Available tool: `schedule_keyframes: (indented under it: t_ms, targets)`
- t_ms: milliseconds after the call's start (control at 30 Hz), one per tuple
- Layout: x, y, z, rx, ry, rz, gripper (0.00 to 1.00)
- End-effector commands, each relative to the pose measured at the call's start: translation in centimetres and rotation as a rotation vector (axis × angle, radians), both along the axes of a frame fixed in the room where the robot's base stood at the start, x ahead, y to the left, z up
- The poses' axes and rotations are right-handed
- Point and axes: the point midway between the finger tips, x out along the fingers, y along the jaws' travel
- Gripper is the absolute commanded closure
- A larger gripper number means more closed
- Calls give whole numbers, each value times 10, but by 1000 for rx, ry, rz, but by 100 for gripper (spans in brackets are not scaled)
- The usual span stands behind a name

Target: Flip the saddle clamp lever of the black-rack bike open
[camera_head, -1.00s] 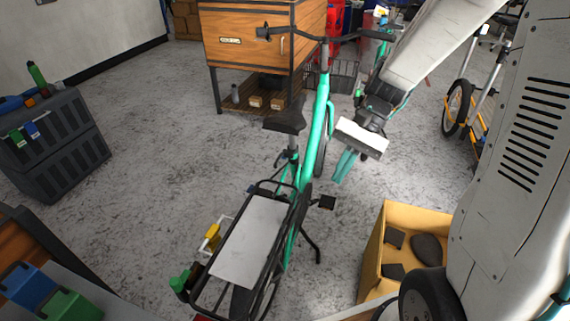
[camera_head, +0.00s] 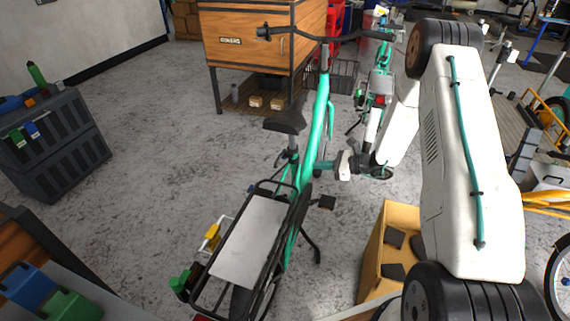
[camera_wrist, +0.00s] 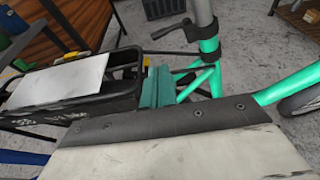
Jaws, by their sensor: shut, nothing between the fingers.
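The teal black-rack bike (camera_head: 318,125) stands in the middle of the head view, with its black saddle (camera_head: 285,121) and a black rear rack (camera_head: 205,296) carrying a pale plate. In the wrist view, its grey seat post (camera_wrist: 203,12) enters a black clamp collar (camera_wrist: 207,31) atop the teal seat tube. The dark clamp lever (camera_wrist: 173,31) sticks out left from the collar. My gripper (camera_head: 325,167) is on the right side of the bike, close to the frame below saddle height. Its teal fingers (camera_wrist: 156,88) are together and empty, apart from the lever in the wrist view.
A yellow box (camera_head: 372,262) with dark items stands on the floor right of the rack. A wooden cabinet (camera_head: 255,45) is behind the bike, and another teal bike (camera_head: 381,85) is at the back. Grey crates (camera_head: 55,145) stand left. The floor left of the bike is clear.

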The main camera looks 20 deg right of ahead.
Motion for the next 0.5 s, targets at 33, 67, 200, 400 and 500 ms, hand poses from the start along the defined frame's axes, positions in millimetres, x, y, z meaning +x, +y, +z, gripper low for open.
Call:
schedule_keyframes:
  t_ms: [33, 67, 200, 400, 500]
  targets:
    - [0, 0, 0, 0, 0, 1, 100]
    - [0, 0, 0, 0, -1, 1, 100]
    - [0, 1, 0, -1, 0, 2, 100]
    - [7, 12, -4, -2, -1, 6, 100]
    - [17, 27, -10, -2, 1, 8, 100]
